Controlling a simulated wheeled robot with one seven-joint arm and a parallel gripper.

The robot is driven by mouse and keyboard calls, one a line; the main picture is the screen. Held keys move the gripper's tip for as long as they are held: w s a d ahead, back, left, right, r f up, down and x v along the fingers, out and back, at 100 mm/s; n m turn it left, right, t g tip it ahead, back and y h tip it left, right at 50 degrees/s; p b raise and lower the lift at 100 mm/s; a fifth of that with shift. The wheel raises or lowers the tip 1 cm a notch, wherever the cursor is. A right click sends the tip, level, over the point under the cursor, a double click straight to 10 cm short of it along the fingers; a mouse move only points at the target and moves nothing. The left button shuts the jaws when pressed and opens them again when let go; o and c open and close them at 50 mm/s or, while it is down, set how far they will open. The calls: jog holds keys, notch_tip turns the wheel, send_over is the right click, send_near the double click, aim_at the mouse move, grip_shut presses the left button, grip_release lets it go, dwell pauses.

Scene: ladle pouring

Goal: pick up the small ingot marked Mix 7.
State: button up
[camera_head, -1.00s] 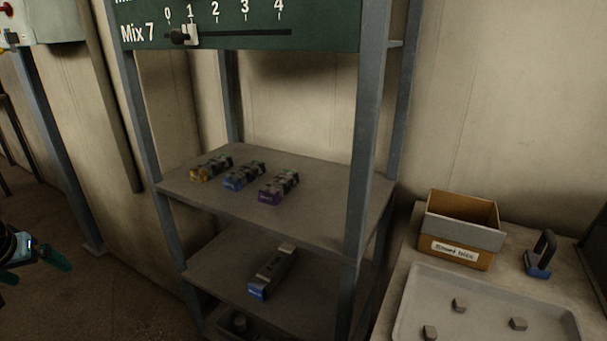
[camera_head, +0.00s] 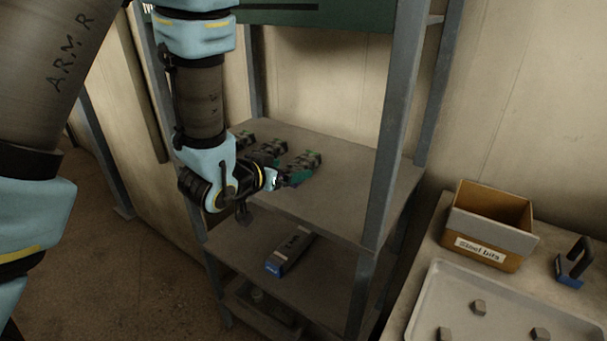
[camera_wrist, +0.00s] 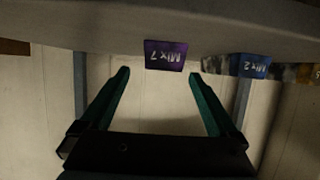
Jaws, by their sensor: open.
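The small ingot marked Mix 7 (camera_wrist: 166,56) has a purple end face and shows upside down in the wrist view, centred just beyond my fingertips. In the head view it is the rightmost ingot (camera_head: 307,160) on the upper shelf, its labelled end hidden by my gripper. My gripper (camera_wrist: 160,74) is open, with one green finger on each side of the label's line and nothing visible between them. It also shows at the front of the shelf in the head view (camera_head: 296,179). A blue ingot marked Mix 2 (camera_wrist: 250,66) sits beside Mix 7.
The upper shelf (camera_head: 350,190) is bare to the right of the ingots. A larger blue-ended bar (camera_head: 290,252) lies on the shelf below. A rack post (camera_head: 392,150) stands to the right. A box labelled Steel bits (camera_head: 490,225) and a tray (camera_head: 440,290) are on the right-hand table.

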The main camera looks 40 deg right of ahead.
aim_at(299, 164)
jog(key=p+x, duration=0.1)
jog(key=x, duration=0.2)
jog(key=p+x, duration=0.2)
jog(key=shift+w+d, duration=0.25)
jog(key=shift+d, duration=0.15)
jog(key=shift+w+d+f, duration=0.25)
jog(key=shift+d+f, duration=0.05)
jog(key=shift+d, duration=0.2)
jog(key=shift+c, duration=0.3)
grip_shut()
